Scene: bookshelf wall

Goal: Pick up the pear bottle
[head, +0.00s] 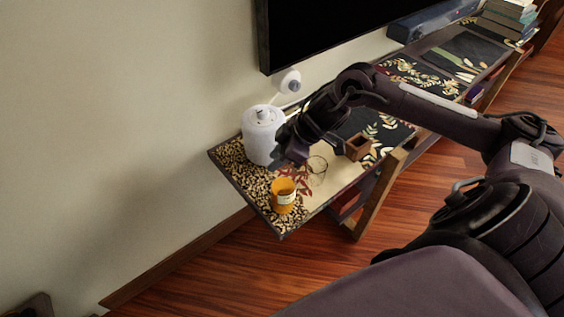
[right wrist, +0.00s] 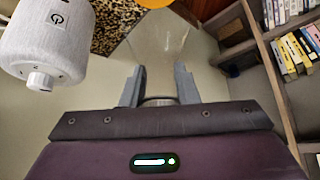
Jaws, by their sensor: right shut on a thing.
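The pear bottle (right wrist: 162,45) appears to be the clear, see-through shape between my right fingers in the right wrist view. Its faint rounded outline (head: 317,171) shows in the head view, just right of the gripper, over the shelf top. My right gripper (right wrist: 159,88) is shut on it, with one grey finger on each side. In the head view the right gripper (head: 283,155) is over the near end of the shelf, between the white canister and the orange mug. Whether the bottle touches the shelf I cannot tell. My left gripper is not in view.
A white canister device (head: 262,133) stands left of the gripper. An orange mug (head: 284,195) stands near the shelf's front corner. A small brown wooden box (head: 357,147) stands to the right. A black screen (head: 315,32) hangs on the wall behind. Books (head: 508,18) lie at the far end.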

